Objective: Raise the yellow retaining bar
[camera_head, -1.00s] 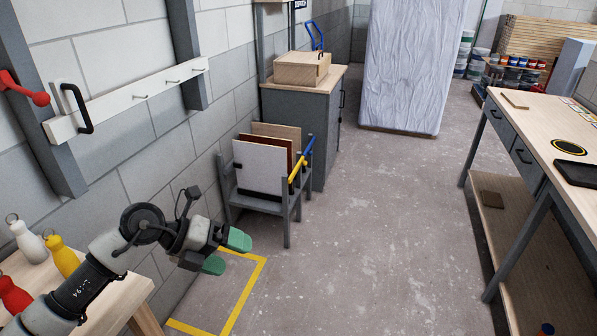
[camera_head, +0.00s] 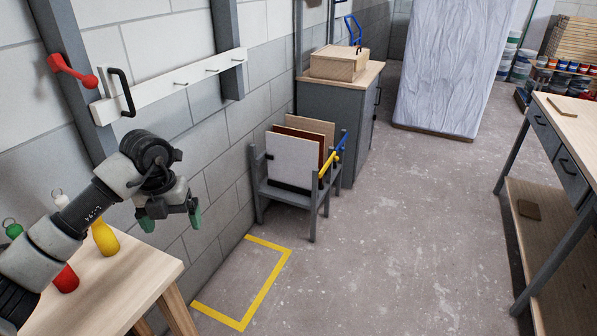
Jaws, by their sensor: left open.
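The yellow retaining bar (camera_head: 328,166) is a short bar at the right end of a grey rack (camera_head: 291,196) on the floor by the wall. A blue bar (camera_head: 342,141) is just behind it. Upright panels (camera_head: 292,160) stand in the rack, one whitish and two brown. My left gripper (camera_head: 171,221) is open and empty, its green fingertips pointing down. It is left of the rack, well apart from the bar, near the wooden table's right edge in the picture. My right gripper is not in view.
A wooden table (camera_head: 130,268) at lower left holds several coloured weights. A white wall rail (camera_head: 165,90) has pegs and a black handle; a red lever (camera_head: 72,69) is beside it. A grey cabinet (camera_head: 335,115) stands behind the rack. The middle floor is clear.

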